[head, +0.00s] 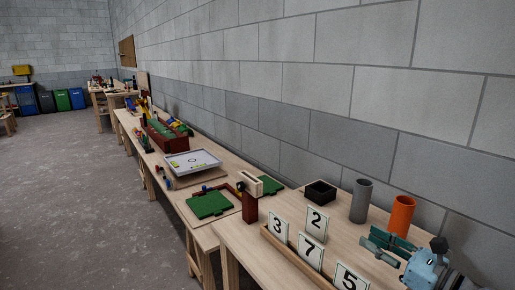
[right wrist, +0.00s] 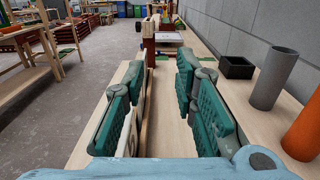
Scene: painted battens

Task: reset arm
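My right gripper (head: 383,244) is at the right of the head view, above the near table (head: 240,237). Its two green fingers also show in the right wrist view (right wrist: 160,88). They stand wide apart, with only bare table and part of a wooden rack seen between them, so it is open and empty. White number tiles 3 (head: 278,226), 2 (head: 317,219), 7 (head: 309,252) and 5 (head: 350,279) stand to its left in the head view, by a wooden rack (head: 288,256). The left finger partly hides tiles in the right wrist view. My left gripper is out of view.
A grey cylinder (head: 361,200), an orange cylinder (head: 402,214) and a black open box (head: 320,193) stand along the wall side. More cluttered tables stretch beyond; floor at left is clear.

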